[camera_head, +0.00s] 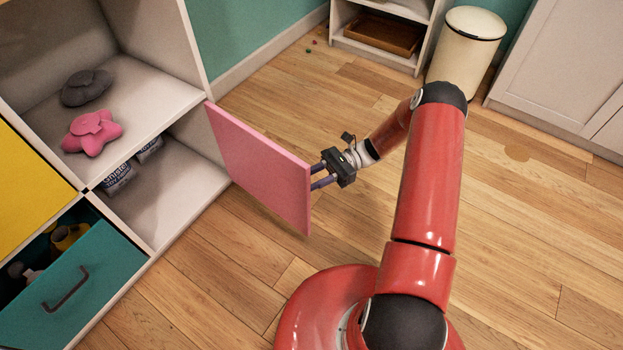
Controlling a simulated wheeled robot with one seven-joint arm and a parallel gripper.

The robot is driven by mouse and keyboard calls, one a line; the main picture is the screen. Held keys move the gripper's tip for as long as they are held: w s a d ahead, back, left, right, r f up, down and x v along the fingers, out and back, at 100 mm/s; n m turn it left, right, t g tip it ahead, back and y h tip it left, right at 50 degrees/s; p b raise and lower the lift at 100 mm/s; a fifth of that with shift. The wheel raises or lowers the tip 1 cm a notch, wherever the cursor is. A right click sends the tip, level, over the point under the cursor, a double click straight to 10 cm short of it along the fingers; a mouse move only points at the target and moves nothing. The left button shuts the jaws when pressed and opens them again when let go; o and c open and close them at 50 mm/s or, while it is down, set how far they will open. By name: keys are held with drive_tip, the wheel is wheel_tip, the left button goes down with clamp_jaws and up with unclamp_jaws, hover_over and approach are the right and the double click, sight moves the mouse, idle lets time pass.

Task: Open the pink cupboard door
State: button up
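The pink cupboard door (258,165) stands swung open, jutting out from the right side of the white cupboard (172,195). Its compartment is exposed, with blue-and-white labelled containers (118,178) at the back left. My gripper (318,177) is at the door's far side, near its free edge, with its two fingers pointing left at the panel. The fingers look spaced apart. The door hides the fingertips and any handle on that side, so I cannot tell whether they hold anything.
A teal drawer (85,285) stands partly open at lower left, beside a yellow door (30,190). Pink (92,133) and grey (86,88) soft items lie on the upper shelf. A cream bin (466,50) stands at the back. Wooden floor (215,275) is clear around the door.

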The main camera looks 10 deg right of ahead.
drive_tip(key=v, duration=0.7)
idle(0.3)
drive_tip(key=s+a+r+n+t+h+p, duration=0.15)
drive_tip(key=r+h, duration=0.25)
drive_tip(key=r, duration=0.5)
drive_tip(key=s+a+r+n+h+p, duration=0.1)
drive_tip(key=s+r+n+h+p, duration=0.2)
drive_tip(key=r, duration=0.5)
drive_tip(key=s+a+r+n+t+h+p, duration=0.1)
drive_tip(key=s+r+n+h, duration=0.25)
drive_tip(key=r, duration=0.55)
drive_tip(key=s+d+r+n+t+h+p, duration=0.1)
drive_tip(key=s+r+n+t+h+p, duration=0.4)
drive_tip(key=s+r+t, duration=0.4)
drive_tip(key=s+r+n+h, duration=0.1)
drive_tip(key=s+r, duration=0.5)
drive_tip(key=shift+d+r, duration=0.3)
drive_tip(key=shift+h, duration=0.25)
